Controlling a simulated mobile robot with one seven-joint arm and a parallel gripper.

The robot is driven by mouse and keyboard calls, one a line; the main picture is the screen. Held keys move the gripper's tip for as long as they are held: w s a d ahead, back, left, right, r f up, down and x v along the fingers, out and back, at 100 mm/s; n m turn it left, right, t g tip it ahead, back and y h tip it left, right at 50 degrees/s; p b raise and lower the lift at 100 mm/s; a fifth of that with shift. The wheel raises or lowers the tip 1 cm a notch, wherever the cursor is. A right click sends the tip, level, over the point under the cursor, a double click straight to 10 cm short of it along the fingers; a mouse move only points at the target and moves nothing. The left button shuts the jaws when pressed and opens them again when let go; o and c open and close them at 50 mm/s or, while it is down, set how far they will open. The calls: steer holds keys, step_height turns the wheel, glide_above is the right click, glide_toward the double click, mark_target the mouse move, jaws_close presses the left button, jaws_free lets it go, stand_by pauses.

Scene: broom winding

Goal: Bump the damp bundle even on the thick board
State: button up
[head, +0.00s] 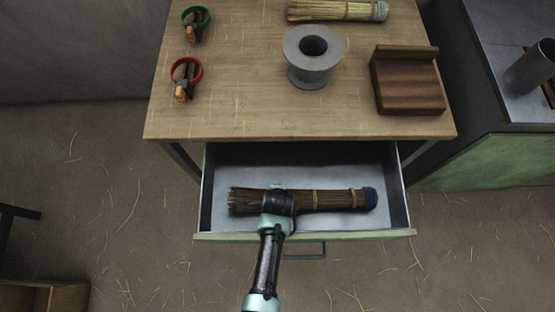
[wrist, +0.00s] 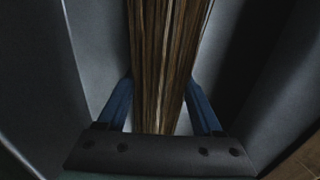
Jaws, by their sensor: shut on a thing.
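The bundle (head: 325,199) of dark brown straw lies lengthwise in the open drawer, tied with light bands and with a blue band at its right end. My gripper (head: 279,201) is down in the drawer, on the bundle's left part. In the wrist view the blue fingers (wrist: 162,105) stand on both sides of the bundle (wrist: 168,60), shut on it. The thick board (head: 408,88) is a brown wooden block with a raised back edge, on the right of the table top. The fingertips are partly hidden by my wrist in the head view.
The grey metal drawer (head: 222,160) is pulled out under the table (head: 230,115); its walls surround the bundle. On the table are a grey spool (head: 312,72), a pale straw bundle (head: 330,10), a red-ringed tool (head: 186,77) and a green-ringed tool (head: 195,22). A green-sided cabinet (head: 490,160) stands right.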

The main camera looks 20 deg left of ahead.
steer(key=o, duration=1.1)
steer(key=shift+s, duration=0.1)
steer(key=shift+o, duration=0.3)
steer(key=shift+f, duration=0.1)
steer(key=shift+s+d, duration=0.1)
steer(key=shift+s, duration=0.05)
steer(key=a+p+v, duration=0.1)
steer(key=p+v, duration=0.2)
steer(key=v, duration=1)
steer(key=shift+w+d, duration=0.2)
steer(key=shift+d, duration=0.15)
